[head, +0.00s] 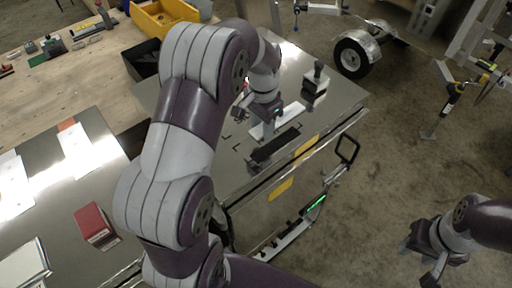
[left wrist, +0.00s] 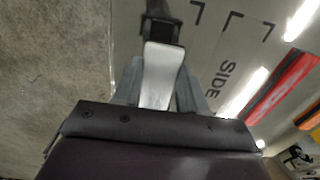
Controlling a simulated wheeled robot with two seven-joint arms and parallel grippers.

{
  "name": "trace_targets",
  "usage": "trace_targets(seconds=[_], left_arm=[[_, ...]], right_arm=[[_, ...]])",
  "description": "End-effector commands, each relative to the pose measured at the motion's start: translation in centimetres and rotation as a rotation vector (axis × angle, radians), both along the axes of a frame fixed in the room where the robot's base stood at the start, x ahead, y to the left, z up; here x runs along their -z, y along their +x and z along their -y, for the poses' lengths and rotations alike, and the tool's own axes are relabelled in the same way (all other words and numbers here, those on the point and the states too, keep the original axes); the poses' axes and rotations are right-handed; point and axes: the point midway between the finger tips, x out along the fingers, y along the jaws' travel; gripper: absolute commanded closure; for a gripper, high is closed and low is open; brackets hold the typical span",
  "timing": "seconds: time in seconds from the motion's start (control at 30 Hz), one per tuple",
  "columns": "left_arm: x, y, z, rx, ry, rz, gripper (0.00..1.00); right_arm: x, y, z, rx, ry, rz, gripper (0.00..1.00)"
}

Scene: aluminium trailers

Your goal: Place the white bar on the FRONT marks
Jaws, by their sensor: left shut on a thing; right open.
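The white bar (head: 290,112) shows in the head view as a pale strip at my left gripper (head: 262,120), over the metal table. In the left wrist view the white bar (left wrist: 161,72) stands between the fingers of my left gripper (left wrist: 158,92), which is shut on it. A black part (left wrist: 160,28) shows at the bar's far end; I cannot tell whether they touch. Black corner marks (left wrist: 235,18) and the word SIDE lie on the tabletop; no FRONT lettering is readable. My right gripper (head: 430,252) is open and empty over the floor at lower right.
A dark strip (head: 275,145) lies near the metal table's front edge. A black-handled item (head: 316,78) stands at the back. A red box (head: 95,224) is on the left metal surface. A yellow bin (head: 165,16) stands behind. A wheeled trailer (head: 354,56) is beyond the table.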

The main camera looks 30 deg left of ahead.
Motion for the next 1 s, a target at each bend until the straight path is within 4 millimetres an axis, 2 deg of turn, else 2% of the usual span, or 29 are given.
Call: trace_targets(seconds=[0.03,0.17,0.37,0.47,0.93,0.97,1.0], left_arm=[[-0.5,-0.6,-0.7,-0.004,0.0,0.002,1.0],[0.6,-1.6,-1.6,-0.001,0.0,0.002,1.0],[3.8,-1.7,-1.7,0.001,0.0,0.001,1.0],[4.8,-1.7,-1.7,0.001,0.001,0.004,1.0],[5.8,-1.7,-1.7,0.001,0.001,0.004,1.0],[5.8,-1.7,-1.7,0.001,0.0,0.003,0.55],[5.8,-1.7,-1.6,0.001,0.0,0.002,0.42]], right_arm=[[-1.4,0.1,0.0,0.0,0.0,0.003,0.57],[-1.9,0.1,0.0,0.0,0.0,0.003,0.57],[-3.8,0.1,0.0,0.0,0.0,0.002,0.57],[-3.7,0.1,0.0,0.0,0.0,0.003,0.57],[-3.0,0.1,0.0,0.0,0.0,0.002,0.57],[-3.0,0.1,0.0,0.0,0.0,0.002,0.57],[-3.1,0.1,0.0,0.0,0.0,0.002,0.57]])
